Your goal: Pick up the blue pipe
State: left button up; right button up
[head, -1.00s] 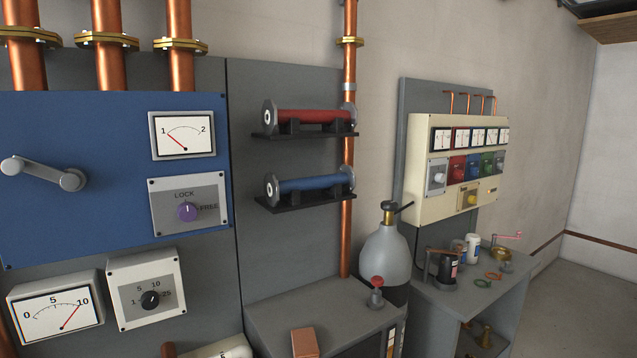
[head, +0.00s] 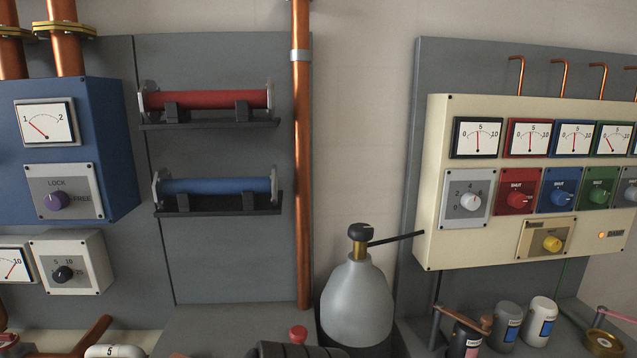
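The blue pipe (head: 218,187) lies level on a dark wall shelf (head: 219,207), the lower of two on the grey panel left of centre. Dark supports hold it from below, and silvery end plates show at its ends. A red pipe (head: 208,99) lies the same way on the shelf above (head: 209,123). Neither of my grippers can be made out in the head view. A dark ridged shape (head: 297,351) shows at the bottom edge, cut off; I cannot tell what it is.
An upright copper pipe (head: 301,170) runs just right of the shelves. A grey cylinder (head: 358,303) with a black handle stands at lower centre. A cream control panel (head: 440,120) is at right, with jars (head: 508,324) below. The space before the shelves is clear.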

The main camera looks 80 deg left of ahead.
aim_at(165, 188)
jog(key=i, duration=1.1)
jog(key=u, duration=2.95)
